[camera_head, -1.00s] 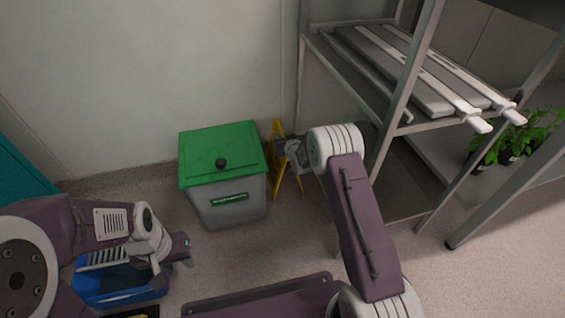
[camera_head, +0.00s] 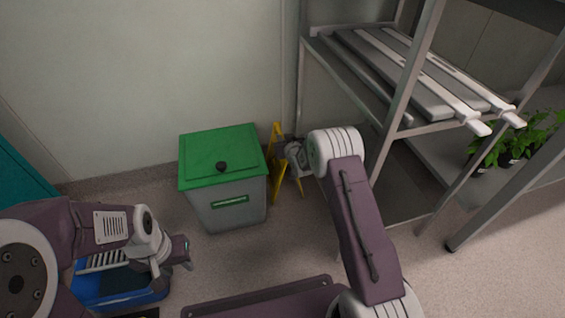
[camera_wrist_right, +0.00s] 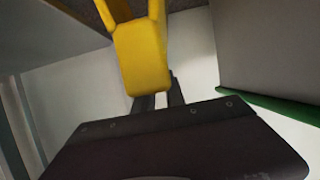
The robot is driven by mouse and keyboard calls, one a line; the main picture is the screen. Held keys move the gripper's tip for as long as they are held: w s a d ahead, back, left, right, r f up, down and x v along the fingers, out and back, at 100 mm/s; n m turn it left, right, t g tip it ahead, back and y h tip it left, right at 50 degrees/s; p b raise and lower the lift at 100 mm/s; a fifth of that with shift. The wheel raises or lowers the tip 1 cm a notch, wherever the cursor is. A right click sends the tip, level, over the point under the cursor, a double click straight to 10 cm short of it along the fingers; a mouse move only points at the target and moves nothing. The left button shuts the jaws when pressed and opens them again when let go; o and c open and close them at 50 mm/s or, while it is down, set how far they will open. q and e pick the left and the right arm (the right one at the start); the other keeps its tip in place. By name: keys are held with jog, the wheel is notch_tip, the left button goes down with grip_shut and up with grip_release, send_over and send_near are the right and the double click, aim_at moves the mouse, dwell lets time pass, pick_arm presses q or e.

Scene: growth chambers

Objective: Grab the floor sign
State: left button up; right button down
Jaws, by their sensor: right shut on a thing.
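The yellow floor sign (camera_head: 276,180) stands on the floor between the green-lidded bin and the metal shelf, partly hidden by my right wrist. In the right wrist view, the sign's yellow top (camera_wrist_right: 142,58) lies at the dark fingers of my right gripper (camera_wrist_right: 156,101), which is shut on it. In the head view, my right gripper (camera_head: 284,143) is small and partly covered by my arm. My left gripper (camera_head: 184,253) is at the lower left, above a blue tray, away from the sign; its finger gap is not clear.
A grey bin with a green lid (camera_head: 222,157) stands close to the left of the sign. A metal shelf (camera_head: 402,75) with white-edged panels stands to the right. Green plants (camera_head: 513,143) are at the far right. A blue crate (camera_head: 118,284) is at the lower left. Bare floor lies before the bin.

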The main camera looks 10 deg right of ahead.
dwell(0.8)
notch_tip(320, 180, up, 10)
jog(key=p, duration=0.7)
jog(key=shift+p, duration=0.3)
